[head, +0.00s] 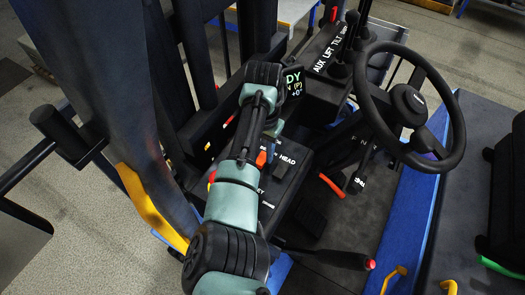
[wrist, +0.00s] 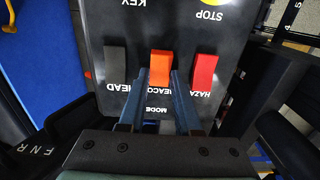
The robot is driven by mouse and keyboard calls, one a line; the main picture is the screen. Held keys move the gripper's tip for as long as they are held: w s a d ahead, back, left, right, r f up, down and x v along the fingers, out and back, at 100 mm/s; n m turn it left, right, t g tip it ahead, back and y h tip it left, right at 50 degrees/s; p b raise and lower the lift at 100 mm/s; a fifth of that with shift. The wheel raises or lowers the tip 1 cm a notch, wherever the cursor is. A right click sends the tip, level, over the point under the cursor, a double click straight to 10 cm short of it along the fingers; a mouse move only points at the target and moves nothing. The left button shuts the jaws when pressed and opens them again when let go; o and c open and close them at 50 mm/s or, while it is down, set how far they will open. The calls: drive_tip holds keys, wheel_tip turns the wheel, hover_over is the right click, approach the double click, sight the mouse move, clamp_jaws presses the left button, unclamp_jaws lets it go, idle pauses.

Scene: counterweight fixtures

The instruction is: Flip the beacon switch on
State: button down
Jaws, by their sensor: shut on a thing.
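The beacon switch (wrist: 160,66) is an orange rocker on a dark panel (wrist: 205,42) in the wrist view, with its upside-down label partly covered below it. My gripper (wrist: 157,84) has one finger on each side of the orange rocker and is shut on it. The fingers hide part of the label. In the head view my arm covers most of the panel, and an orange piece (head: 261,159) that looks like the beacon switch shows beside the arm. I cannot tell which way the rocker is tilted.
A dark grey headlight switch (wrist: 116,66) is left of the beacon switch and a red hazard switch (wrist: 204,72) is right of it, both close to my fingers. A steering wheel (head: 408,105) and levers stand right of my arm. A mast post (head: 95,70) stands at left.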

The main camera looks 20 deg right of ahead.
drive_tip(key=c, duration=0.6)
unclamp_jaws()
wheel_tip(320, 180, up, 13)
drive_tip(key=b, duration=0.1)
